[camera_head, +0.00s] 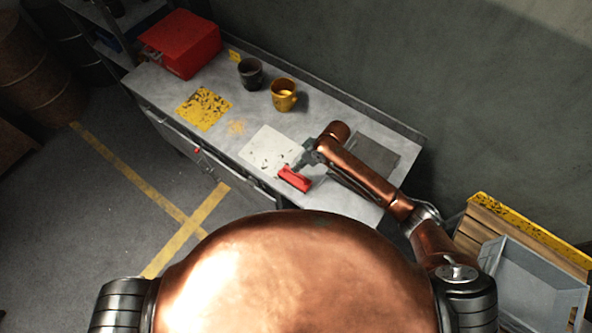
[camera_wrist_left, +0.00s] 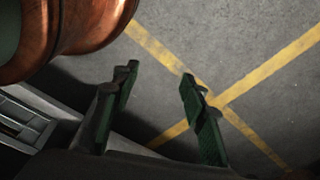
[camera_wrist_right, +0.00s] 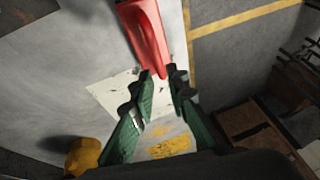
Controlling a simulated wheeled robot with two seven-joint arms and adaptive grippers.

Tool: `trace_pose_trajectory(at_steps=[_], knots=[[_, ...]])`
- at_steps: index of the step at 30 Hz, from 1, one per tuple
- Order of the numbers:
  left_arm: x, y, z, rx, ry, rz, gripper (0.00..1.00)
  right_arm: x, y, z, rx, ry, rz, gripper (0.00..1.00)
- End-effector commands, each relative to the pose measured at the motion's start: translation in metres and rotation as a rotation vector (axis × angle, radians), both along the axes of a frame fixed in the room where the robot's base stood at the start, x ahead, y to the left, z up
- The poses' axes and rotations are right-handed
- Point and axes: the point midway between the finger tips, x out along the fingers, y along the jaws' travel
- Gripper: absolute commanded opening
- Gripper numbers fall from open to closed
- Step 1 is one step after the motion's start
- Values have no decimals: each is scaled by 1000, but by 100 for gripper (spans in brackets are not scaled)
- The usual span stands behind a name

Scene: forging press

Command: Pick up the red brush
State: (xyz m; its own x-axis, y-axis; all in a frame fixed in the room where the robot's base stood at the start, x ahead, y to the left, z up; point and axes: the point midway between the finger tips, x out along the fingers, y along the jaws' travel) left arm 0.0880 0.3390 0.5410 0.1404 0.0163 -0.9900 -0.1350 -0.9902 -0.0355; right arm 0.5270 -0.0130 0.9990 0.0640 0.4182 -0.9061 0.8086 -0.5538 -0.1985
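The red brush (camera_head: 294,178) is at the front edge area of the grey workbench (camera_head: 330,196), by a white sheet (camera_head: 268,150). My right gripper (camera_head: 303,161) is at the brush, coming in from the right. In the right wrist view the brush (camera_wrist_right: 146,35) extends away from the fingertips, and its near end lies between them. The right fingers (camera_wrist_right: 160,80) are drawn in close on that end. I cannot tell whether the brush touches the bench. My left gripper (camera_wrist_left: 160,75) is open and empty above the floor; it is hidden in the head view.
A red toolbox (camera_head: 180,44), a dark mug (camera_head: 250,73) and a yellow mug (camera_head: 284,95) stand toward the bench's back. A worn yellow sheet (camera_head: 203,109) lies at the left and a dark plate (camera_head: 374,156) at the right. A grey crate (camera_head: 532,285) is at lower right.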

Motion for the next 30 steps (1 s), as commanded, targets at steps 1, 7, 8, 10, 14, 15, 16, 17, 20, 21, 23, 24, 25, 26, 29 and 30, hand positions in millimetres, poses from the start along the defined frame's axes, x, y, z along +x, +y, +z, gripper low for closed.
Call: trace_pose_trajectory(at_steps=[1, 7, 8, 10, 14, 15, 16, 17, 20, 21, 23, 24, 25, 26, 29, 30], knots=[[-8, 0, 1, 0, 9, 2, 40, -1, 0, -5, 0, 5, -3, 14], [-53, 2, 3, 3, 64, 15, 40, 0, -1, -25, -1, 4, -19, 14], [-59, 2, 4, 3, 71, 16, 40, -1, -1, -28, -1, 5, -20, 14], [-67, 3, 9, 4, 81, 17, 40, -1, 1, -38, -1, 5, -22, 14], [-62, 3, 13, 3, 73, 16, 40, 0, 7, -56, 0, 3, -22, 14], [-55, 2, 14, 3, 65, 14, 40, 0, 9, -61, -1, 2, -21, 14], [-49, 2, 14, 2, 58, 12, 40, 1, 10, -63, -1, 2, -20, 14], [-43, 2, 15, 2, 50, 11, 40, 1, 11, -65, -1, 2, -20, 14], [-24, 1, 17, 1, 25, 7, 40, 1, 13, -68, 0, 0, -19, 14], [-19, 0, 17, 0, 19, 5, 40, 1, 13, -69, 0, 0, -19, 14], [-16, 0, 17, 0, 16, 4, 40, 1, 13, -69, 0, -1, -18, 14], [-17, 0, 17, 0, 17, 4, 40, 1, 13, -69, 0, -1, -18, 14], [-18, 0, 17, 0, 18, 4, 40, 1, 13, -69, 0, -1, -18, 14], [-19, 0, 16, 0, 20, 4, 40, 1, 13, -69, -1, 0, -18, 13], [-27, 1, 16, 0, 30, 7, 40, 1, 14, -68, 0, 0, -16, 6], [-31, 1, 15, 1, 35, 8, 40, 1, 14, -68, 0, 0, -16, 3]])
